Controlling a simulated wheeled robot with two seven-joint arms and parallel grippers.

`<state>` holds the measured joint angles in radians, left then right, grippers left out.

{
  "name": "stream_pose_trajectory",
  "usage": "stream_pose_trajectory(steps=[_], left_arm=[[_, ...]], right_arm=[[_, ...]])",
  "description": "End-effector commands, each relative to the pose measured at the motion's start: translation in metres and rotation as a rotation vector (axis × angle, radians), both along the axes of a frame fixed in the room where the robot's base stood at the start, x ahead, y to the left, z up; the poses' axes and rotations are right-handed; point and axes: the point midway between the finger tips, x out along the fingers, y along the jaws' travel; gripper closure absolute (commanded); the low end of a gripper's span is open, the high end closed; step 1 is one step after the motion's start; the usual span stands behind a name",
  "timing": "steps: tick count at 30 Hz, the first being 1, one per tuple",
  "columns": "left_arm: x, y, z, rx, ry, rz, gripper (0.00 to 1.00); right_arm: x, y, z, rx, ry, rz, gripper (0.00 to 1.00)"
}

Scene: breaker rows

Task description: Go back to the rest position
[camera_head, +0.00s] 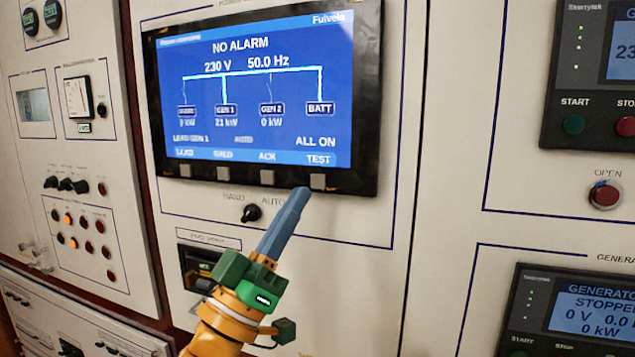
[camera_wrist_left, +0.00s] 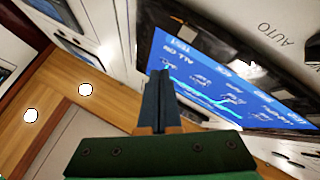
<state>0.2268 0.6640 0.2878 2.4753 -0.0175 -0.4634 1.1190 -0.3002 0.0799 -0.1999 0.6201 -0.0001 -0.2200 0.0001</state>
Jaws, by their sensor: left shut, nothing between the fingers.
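My left gripper (camera_head: 302,194) is shut and empty, its blue-grey fingers together. In the head view its tip overlaps the lower edge of the black-framed display, beside the grey button (camera_head: 318,182) under TEST. I cannot tell whether it touches the panel. The blue screen (camera_head: 260,90) reads NO ALARM, 230 V, 50.0 Hz and ALL ON. The left wrist view shows the shut fingers (camera_wrist_left: 158,78) pointing up in front of the tilted screen (camera_wrist_left: 215,80). My right gripper is not in view.
A black HAND/AUTO knob (camera_head: 251,213) sits left of the fingers. A generator display (camera_head: 590,310) is at lower right, with a red OPEN button (camera_head: 605,195) above it. Knobs and lamps (camera_head: 75,215) fill the left cabinet. Blank panel lies right of the gripper.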

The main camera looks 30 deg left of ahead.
Motion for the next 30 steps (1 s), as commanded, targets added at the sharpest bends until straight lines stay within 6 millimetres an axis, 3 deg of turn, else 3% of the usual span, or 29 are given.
stream_pose_trajectory(steps=[16, 19, 20, 22, 25, 27, 30], left_arm=[[0.000, 0.000, 0.000, 0.000, 0.001, 0.000, 1.00], [0.013, 0.003, -0.021, -0.007, 0.075, 0.031, 1.00], [0.020, 0.005, -0.037, -0.008, 0.132, 0.053, 1.00], [0.041, 0.009, -0.093, 0.000, 0.326, 0.122, 1.00], [0.054, 0.007, -0.200, 0.063, 0.685, 0.209, 1.00], [0.044, -0.001, -0.273, 0.135, 0.930, 0.232, 1.00], [0.011, -0.018, -0.357, 0.254, 1.231, 0.214, 1.00]], right_arm=[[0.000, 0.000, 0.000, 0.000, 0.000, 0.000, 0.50], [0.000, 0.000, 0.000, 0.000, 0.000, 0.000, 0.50], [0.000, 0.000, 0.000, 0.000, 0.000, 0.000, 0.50], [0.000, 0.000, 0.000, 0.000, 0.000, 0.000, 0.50], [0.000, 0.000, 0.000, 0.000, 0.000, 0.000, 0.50], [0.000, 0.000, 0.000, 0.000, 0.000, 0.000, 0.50], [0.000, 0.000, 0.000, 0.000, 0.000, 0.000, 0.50]])
